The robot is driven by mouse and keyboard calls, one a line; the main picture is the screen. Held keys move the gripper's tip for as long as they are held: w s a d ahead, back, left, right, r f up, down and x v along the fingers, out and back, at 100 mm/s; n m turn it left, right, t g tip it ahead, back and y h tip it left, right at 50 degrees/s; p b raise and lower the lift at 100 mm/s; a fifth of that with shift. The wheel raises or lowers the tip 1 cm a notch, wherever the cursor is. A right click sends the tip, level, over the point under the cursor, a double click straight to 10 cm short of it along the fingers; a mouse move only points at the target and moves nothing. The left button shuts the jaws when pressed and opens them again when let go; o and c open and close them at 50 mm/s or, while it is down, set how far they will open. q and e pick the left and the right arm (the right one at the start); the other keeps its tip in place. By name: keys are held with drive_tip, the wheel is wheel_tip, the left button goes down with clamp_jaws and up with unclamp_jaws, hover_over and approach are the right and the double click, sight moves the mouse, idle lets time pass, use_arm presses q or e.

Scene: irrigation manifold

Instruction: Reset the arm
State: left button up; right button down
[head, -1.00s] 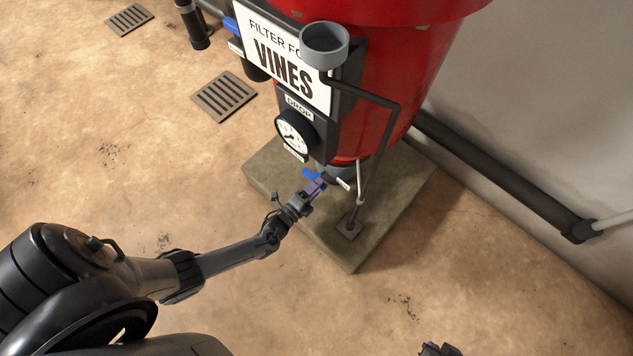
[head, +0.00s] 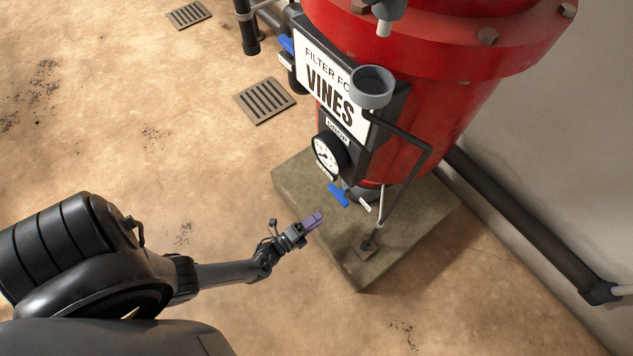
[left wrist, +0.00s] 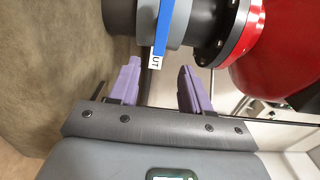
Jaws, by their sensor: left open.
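My left gripper (head: 312,222) is in the head view, over the near left edge of the concrete plinth. Its purple fingers are apart and empty in the left wrist view (left wrist: 158,88). The blue valve handle (head: 339,195) at the foot of the red filter tank (head: 440,110) is a short way beyond the fingertips and apart from them. In the left wrist view the blue handle (left wrist: 164,28) shows ahead of the gap between the fingers, with a white tag ending in "UT". My right gripper is not in view.
The concrete plinth (head: 310,205) carries the tank. A round gauge (head: 326,153), a "VINES" sign (head: 330,96) and a grey cup (head: 373,88) on a bent black pipe are on the tank's front. A dark pipe (head: 530,230) runs along the wall. The floor at left is clear around two drain grates.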

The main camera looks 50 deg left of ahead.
use_arm(q)
drive_tip(key=shift+w, duration=0.1)
drive_tip(key=w+d+r+n+g+y, duration=0.1)
drive_tip(key=w+d+r+n+g, duration=0.1)
drive_tip(key=r+n+g, duration=0.3)
drive_tip(key=w+d+r+n+g, duration=0.1)
drive_tip(key=d+r+n+g, duration=0.15)
drive_tip(key=n, duration=0.45)
drive_tip(key=s+d+r+n+g, duration=0.1)
drive_tip(key=s+r+n+g, duration=0.15)
drive_tip(key=s+r, duration=0.45)
drive_tip(key=s+d+r+n+g, duration=0.15)
drive_tip(key=s+r+g, duration=0.3)
drive_tip(key=r, duration=0.55)
wheel_tip(320, 180, up, 67)
drive_tip(key=s+p, duration=0.1)
drive_tip(key=p, duration=6.6)
drive_tip(key=shift+a+n+h, duration=0.3)
drive_tip(key=shift+a, duration=0.15)
drive_tip(key=shift+s, duration=0.1)
